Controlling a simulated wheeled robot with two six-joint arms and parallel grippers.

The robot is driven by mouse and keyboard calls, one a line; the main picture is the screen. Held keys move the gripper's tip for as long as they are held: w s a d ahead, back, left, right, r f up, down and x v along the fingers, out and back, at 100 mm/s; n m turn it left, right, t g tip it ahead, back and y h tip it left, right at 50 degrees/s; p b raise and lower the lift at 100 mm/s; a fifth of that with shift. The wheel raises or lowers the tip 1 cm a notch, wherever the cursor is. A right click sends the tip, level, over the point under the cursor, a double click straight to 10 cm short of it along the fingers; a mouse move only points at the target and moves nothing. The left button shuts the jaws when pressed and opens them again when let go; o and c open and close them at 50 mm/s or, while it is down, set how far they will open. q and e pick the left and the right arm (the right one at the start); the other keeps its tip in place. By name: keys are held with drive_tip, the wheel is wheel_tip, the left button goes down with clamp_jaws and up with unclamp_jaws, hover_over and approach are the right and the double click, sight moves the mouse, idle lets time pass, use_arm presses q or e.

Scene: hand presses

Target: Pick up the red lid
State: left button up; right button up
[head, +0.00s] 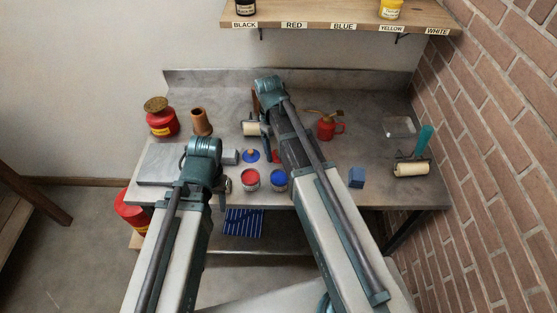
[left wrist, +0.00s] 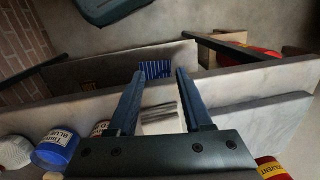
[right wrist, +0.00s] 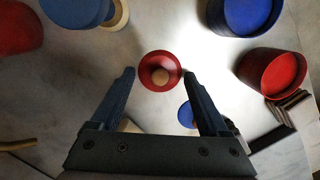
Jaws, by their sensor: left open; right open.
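The red lid (right wrist: 147,78), a round disc with a pale wooden knob, lies on the grey bench in the right wrist view. In the head view it is mostly hidden by my right arm; a bit of red shows beside it. My right gripper (right wrist: 160,73) is open and points down, with the lid in view between its fingertips; I cannot tell how high above it the tips are. My left gripper (left wrist: 160,74) is open and empty near the bench's front edge.
A red can (head: 250,176) and a blue can (head: 279,178) stand near the front edge. A blue lid (head: 250,156) lies behind them. A blue block (head: 356,178), roller (head: 411,169) and red oil can (head: 328,129) are to the right. A grey slab (head: 157,164) lies left.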

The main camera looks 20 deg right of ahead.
drive_tip(key=shift+f, duration=0.1)
drive_tip(key=shift+s, duration=0.1)
clamp_jaws()
idle(0.4)
